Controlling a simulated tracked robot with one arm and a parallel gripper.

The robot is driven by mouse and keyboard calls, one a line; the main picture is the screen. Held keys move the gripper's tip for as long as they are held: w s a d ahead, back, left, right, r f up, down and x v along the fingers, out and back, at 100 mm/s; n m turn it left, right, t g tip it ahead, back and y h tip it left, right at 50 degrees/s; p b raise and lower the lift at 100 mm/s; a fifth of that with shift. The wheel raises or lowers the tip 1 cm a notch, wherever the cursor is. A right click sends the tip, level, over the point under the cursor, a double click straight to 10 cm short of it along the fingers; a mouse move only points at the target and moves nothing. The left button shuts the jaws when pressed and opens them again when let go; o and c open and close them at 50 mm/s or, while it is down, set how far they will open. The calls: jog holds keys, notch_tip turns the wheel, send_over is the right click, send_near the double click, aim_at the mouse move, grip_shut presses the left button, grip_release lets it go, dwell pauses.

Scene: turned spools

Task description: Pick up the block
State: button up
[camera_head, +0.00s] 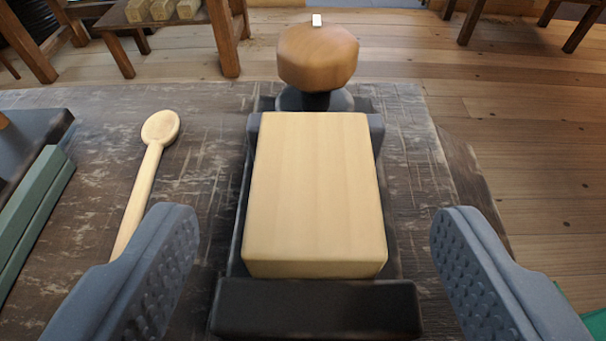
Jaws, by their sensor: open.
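The block (316,195) is pale wood with rounded edges. It rests in a dark holder (316,308) on the worn workbench, with a dark bar at its near end and grey pieces at its far corners. The block's underside is hidden.
A brown wooden knob (318,57) on a dark base stands just behind the block. A wooden spoon (147,175) and a green bar (32,215) lie to the left. The workbench (415,170) right of the block is bare.

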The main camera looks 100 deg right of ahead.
aim_at(303, 245)
jog(key=x, duration=0.1)
jog(key=b+x, duration=0.1)
jog(key=x, duration=0.1)
jog(key=shift+w+d+f, duration=0.1)
jog(key=shift+w+f, duration=0.1)
jog(key=shift+f, duration=0.1)
jog(key=shift+x, duration=0.8)
jog(key=c, duration=1.1)
